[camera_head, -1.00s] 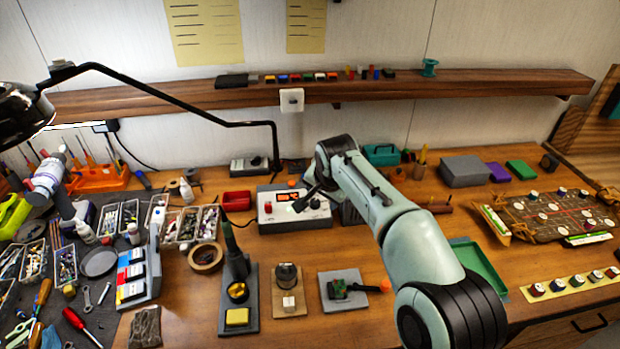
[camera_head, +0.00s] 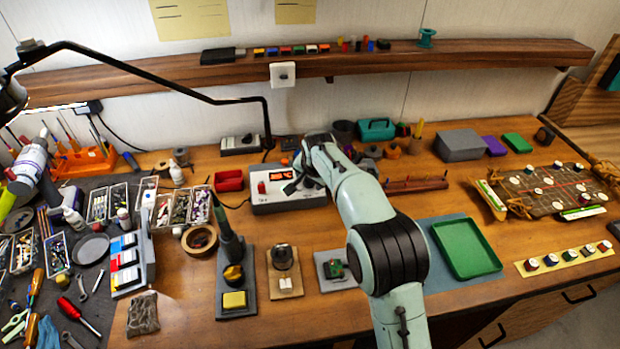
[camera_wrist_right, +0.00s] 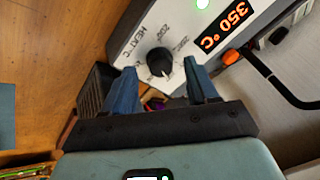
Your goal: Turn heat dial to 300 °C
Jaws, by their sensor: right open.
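The soldering station (camera_head: 300,201) is a light grey box with a lit orange display, near the back middle of the bench. In the right wrist view its display (camera_wrist_right: 223,26) reads 350 °C. The black heat dial (camera_wrist_right: 160,62) has a white pointer mark, directed toward the lower part of the picture. My right gripper (camera_head: 297,183) is at the station's front panel and hides the dial in the head view. In the right wrist view its two blue fingers (camera_wrist_right: 160,78) are apart, one on each side of the dial; contact cannot be told.
The iron stand (camera_head: 233,270), tape roll (camera_head: 199,240) and red tray (camera_head: 229,181) are nearby. A green tray (camera_head: 467,248) lies right of my arm.

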